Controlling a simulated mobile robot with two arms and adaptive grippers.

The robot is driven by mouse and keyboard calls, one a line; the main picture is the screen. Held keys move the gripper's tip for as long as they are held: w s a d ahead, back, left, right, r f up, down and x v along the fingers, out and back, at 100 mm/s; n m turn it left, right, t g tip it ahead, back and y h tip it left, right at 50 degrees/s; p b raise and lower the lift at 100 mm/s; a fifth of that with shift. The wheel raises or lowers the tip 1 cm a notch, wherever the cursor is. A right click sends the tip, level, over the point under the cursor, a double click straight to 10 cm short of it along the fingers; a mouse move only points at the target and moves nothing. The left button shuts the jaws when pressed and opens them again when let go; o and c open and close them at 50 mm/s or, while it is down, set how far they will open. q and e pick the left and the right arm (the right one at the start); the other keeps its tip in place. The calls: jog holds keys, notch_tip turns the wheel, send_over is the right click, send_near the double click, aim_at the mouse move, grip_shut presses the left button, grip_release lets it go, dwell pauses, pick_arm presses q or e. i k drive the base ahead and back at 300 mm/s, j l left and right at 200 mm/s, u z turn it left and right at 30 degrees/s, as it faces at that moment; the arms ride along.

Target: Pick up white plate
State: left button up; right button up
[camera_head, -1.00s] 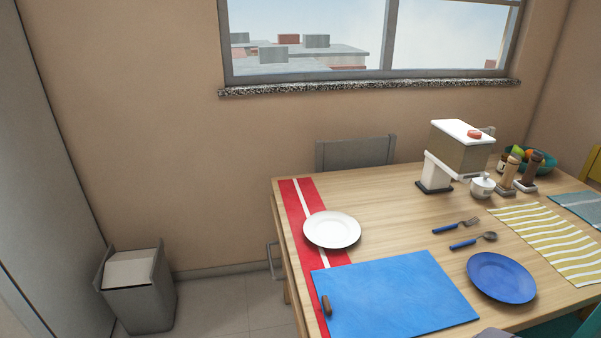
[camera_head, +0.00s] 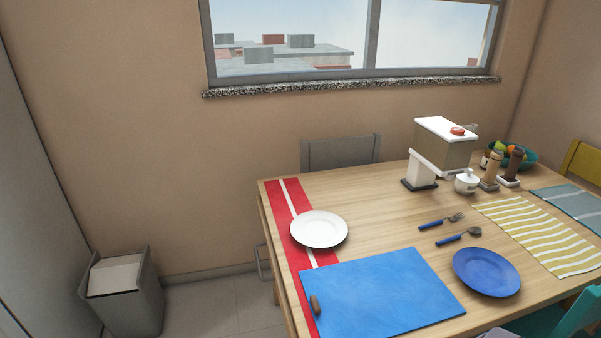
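The white plate (camera_head: 319,229) lies flat on the wooden table (camera_head: 375,215), near its left end. It rests across a red cloth runner (camera_head: 277,198) with a white stripe, just behind a blue board (camera_head: 380,292). Nothing covers the plate. Neither of my grippers shows in the head view.
A blue plate (camera_head: 486,272), a fork (camera_head: 440,221) and a spoon (camera_head: 458,237) lie right of the board. A dispenser (camera_head: 441,150) and a white pot (camera_head: 466,183) stand farther back. A grey chair (camera_head: 341,152) is behind the table; a bin (camera_head: 122,290) stands left on the floor.

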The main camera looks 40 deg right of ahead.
aim_at(318, 229)
jog(key=i+z, duration=0.15)
jog(key=z, duration=0.35)
jog(key=i+j+z, duration=0.15)
jog(key=z, duration=0.3)
jog(key=i+j+z, duration=0.15)
jog(key=z, duration=0.35)
jog(key=i+j+z, duration=0.1)
jog(key=j, duration=0.25)
jog(key=i+j+z, duration=0.1)
jog(key=i+j, duration=0.15)
jog(key=i+j+z, duration=0.1)
jog(key=j, duration=0.3)
jog(key=i+j+z, duration=0.15)
jog(key=j, duration=0.25)
jog(key=i+j+z, duration=0.1)
jog(key=j, duration=0.25)
jog(key=i+j+z, duration=0.1)
jog(key=j, duration=0.3)
